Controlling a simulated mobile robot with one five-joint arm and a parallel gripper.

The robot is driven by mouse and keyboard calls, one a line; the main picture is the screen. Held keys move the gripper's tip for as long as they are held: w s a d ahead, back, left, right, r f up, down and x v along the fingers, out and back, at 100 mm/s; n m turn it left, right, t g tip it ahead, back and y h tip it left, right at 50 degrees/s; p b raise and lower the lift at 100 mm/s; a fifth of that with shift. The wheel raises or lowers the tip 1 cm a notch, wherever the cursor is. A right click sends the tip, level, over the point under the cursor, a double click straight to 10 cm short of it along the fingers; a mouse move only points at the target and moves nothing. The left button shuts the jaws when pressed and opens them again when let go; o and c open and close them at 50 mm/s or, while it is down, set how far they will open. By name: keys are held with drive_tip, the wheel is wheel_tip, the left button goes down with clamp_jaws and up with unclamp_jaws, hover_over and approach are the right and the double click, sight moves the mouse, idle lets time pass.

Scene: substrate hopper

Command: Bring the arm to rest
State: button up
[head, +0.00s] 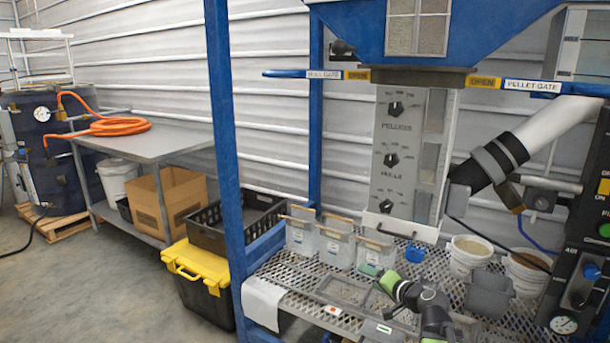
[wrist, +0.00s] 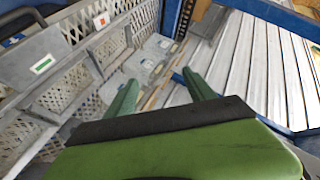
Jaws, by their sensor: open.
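My gripper (head: 378,276) is over the perforated metal bench of the hopper stand, in front of the clear bins. In the wrist view its two green fingers (wrist: 160,92) stand apart with nothing between them. The gripper is open and empty. My black and green arm comes in from the bottom of the head view, and its lower part is cut off by the frame. In the wrist view the bins (wrist: 158,45) are beyond the fingers, apart from them.
Several clear bins (head: 335,247) stand along the bench's back left. A grey scoop-like container (head: 488,296) and two white buckets (head: 468,258) are to the right. A blue post (head: 226,150) rises at left. A yellow-lidded tote (head: 197,264) stands on the floor.

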drive_tip(key=s+a+f+n+g+h, duration=0.1)
drive_tip(key=s+a+f+n+g, duration=0.65)
drive_tip(key=s+a+f, duration=0.4)
drive_tip(key=s+d+f+g+h, duration=0.4)
drive_tip(key=s+d+g, duration=0.1)
drive_tip(key=s+d, duration=0.1)
wheel_tip(320, 180, up, 24)
drive_tip(key=s+p, duration=0.1)
drive_tip(key=p, duration=2.3)
drive_tip(key=shift+a+m, duration=0.15)
drive_tip(key=shift+m, duration=0.3)
